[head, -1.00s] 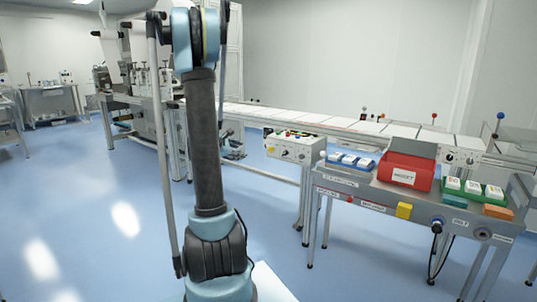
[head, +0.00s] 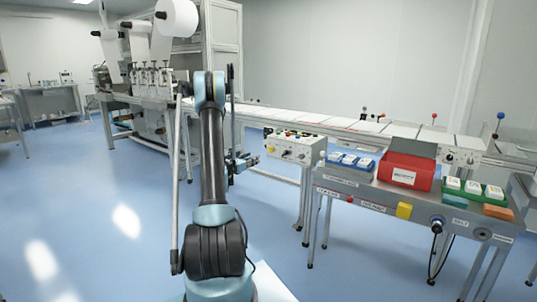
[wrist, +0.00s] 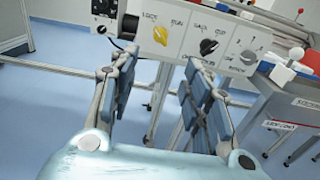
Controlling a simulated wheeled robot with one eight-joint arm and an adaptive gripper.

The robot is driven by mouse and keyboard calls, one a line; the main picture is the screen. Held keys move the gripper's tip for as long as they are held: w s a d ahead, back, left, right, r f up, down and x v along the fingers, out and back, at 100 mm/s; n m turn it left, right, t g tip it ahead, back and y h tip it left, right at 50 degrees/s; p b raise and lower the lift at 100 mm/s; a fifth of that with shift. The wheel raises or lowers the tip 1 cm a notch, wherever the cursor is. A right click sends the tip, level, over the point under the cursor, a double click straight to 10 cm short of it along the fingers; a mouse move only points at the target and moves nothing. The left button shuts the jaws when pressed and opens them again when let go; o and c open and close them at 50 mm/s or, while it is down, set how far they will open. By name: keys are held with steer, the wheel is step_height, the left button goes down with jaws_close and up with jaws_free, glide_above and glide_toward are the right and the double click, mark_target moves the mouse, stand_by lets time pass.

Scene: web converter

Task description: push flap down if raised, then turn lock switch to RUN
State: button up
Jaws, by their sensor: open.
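My gripper (head: 248,162) is left of the box in the head view. In the wrist view my gripper (wrist: 160,62) is open and empty, fingers below and to either side of the yellow switch, apart from it. A grey plate (head: 413,147) above the red bin may be the flap; I cannot tell.
A grey bench (head: 335,183) right of the box holds a blue tray (head: 350,169), the red bin (head: 405,170) and a green tray (head: 472,192). The conveyor (head: 330,123) runs behind. The floor at left is clear.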

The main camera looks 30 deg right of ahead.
mark_target(270, 151)
steer(key=x, duration=1.7)
steer(key=shift+w+d, duration=0.15)
steer(key=shift+d, duration=0.05)
steer(key=shift+c, duration=0.3)
